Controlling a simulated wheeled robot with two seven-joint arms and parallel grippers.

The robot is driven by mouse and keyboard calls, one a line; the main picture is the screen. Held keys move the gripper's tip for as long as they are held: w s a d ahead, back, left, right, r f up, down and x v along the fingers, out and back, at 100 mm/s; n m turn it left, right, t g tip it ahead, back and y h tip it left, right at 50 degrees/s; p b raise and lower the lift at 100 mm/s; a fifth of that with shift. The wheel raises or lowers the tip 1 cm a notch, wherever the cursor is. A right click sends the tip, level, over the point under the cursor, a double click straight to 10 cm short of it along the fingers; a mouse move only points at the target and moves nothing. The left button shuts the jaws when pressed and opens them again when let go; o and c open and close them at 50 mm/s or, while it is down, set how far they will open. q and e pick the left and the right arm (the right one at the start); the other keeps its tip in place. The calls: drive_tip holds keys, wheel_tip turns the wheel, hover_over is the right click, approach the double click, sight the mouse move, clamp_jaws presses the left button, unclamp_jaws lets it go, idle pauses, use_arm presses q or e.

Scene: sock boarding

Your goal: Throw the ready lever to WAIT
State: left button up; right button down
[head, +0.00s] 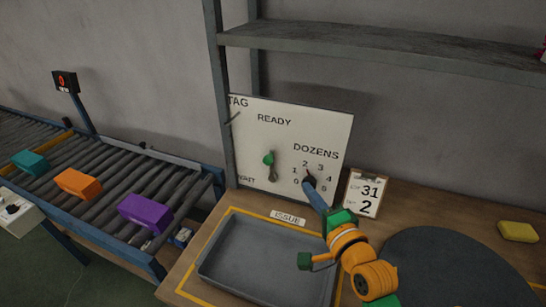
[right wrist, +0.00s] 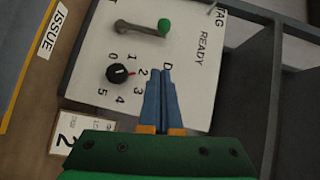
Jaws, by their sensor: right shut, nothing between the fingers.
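The white board (head: 295,120) stands upright behind the bench, marked TAG, READY, DOZENS and a partly hidden WAIT. The ready lever's green knob (head: 268,158) sits above its pivot, so the lever points up toward READY. In the right wrist view, the knob (right wrist: 165,27) lies on the READY side of the grey shaft. My right gripper (right wrist: 165,78) is shut and empty before the board, beside the dial's numbers and apart from the lever. In the head view, its fingers (head: 309,182) overlap the dial. My left gripper is out of view.
A grey tray (head: 212,262) lies in front of the board by the ISSUE label. A clipboard (head: 364,194) reading 31 and 2 stands right of the board. A roller conveyor (head: 100,172) with coloured blocks is at left. A shelf (head: 400,48) overhangs.

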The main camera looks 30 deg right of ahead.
drive_tip(key=s, duration=0.1)
drive_tip(key=p, duration=0.1)
approach(273, 156)
drive_tip(key=d, duration=0.2)
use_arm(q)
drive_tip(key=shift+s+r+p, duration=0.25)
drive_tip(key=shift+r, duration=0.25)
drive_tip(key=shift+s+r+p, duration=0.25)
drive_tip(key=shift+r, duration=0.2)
use_arm(e)
drive_tip(key=w, duration=0.1)
drive_tip(key=w+a, duration=0.2)
drive_tip(key=shift+w, duration=0.35)
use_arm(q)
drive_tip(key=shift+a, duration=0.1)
use_arm(e)
drive_tip(key=shift+w+d, duration=0.1)
drive_tip(key=shift+d, duration=0.05)
